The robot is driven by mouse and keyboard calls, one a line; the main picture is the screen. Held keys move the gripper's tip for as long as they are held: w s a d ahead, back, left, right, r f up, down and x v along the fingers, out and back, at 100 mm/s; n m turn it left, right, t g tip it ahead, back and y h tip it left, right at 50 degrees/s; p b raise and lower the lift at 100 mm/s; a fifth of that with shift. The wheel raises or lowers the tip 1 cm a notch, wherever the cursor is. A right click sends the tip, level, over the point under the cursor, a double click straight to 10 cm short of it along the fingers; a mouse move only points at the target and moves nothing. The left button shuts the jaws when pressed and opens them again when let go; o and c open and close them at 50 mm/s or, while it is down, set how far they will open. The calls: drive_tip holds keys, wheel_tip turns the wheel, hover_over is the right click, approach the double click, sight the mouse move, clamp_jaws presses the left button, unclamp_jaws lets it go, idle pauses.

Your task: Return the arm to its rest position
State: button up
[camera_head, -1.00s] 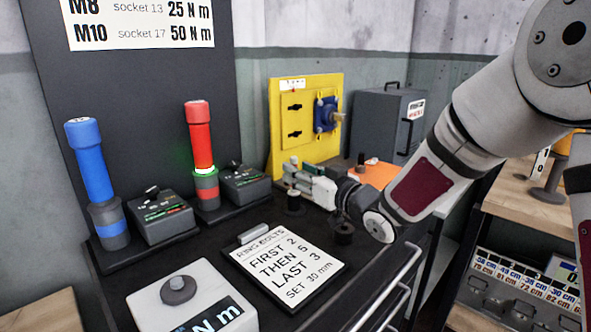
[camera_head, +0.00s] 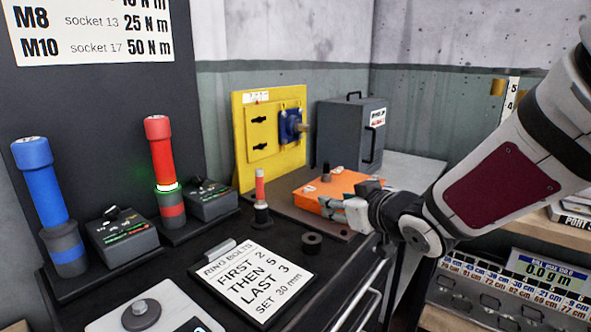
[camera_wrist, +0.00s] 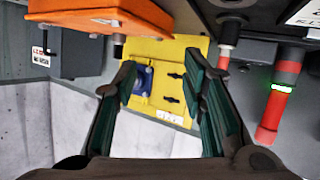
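My gripper (camera_head: 345,203) is at the end of my grey arm (camera_head: 500,185), over the right side of the black bench, in front of the orange case (camera_head: 318,188). In the wrist view its two dark green-padded fingers (camera_wrist: 160,65) are spread apart with nothing between them. The wrist view is upside down and shows the yellow panel (camera_wrist: 172,105) beyond the fingers. My arm is bent and reaches in from the right. In the head view my gripper overlaps the orange case; I cannot tell whether they touch.
A small red-topped tool (camera_head: 260,187) stands upright near the yellow panel (camera_head: 262,160). A black ring (camera_head: 312,243) lies on the bench. Blue (camera_head: 50,200) and red (camera_head: 162,160) torque tools stand at left. A grey cabinet (camera_head: 345,135) is behind. A display unit (camera_head: 535,275) sits at right.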

drive_tip(key=s+d+f+m+g+h, duration=0.1)
drive_tip(key=s+d+m+g+h, duration=0.4)
drive_tip(key=s+d, duration=0.8)
drive_tip(key=s+a+f+m+g, duration=0.2)
drive_tip(key=s+g, duration=0.5)
drive_tip(key=s, duration=2)
wheel_tip(320, 180, up, 22)
drive_tip(key=t+p, duration=0.3)
drive_tip(key=p, duration=1.7)
drive_tip(key=shift+w+a+n+p, duration=0.2)
drive_tip(key=shift+a+n+p, duration=0.1)
drive_tip(key=shift+n, duration=0.1)
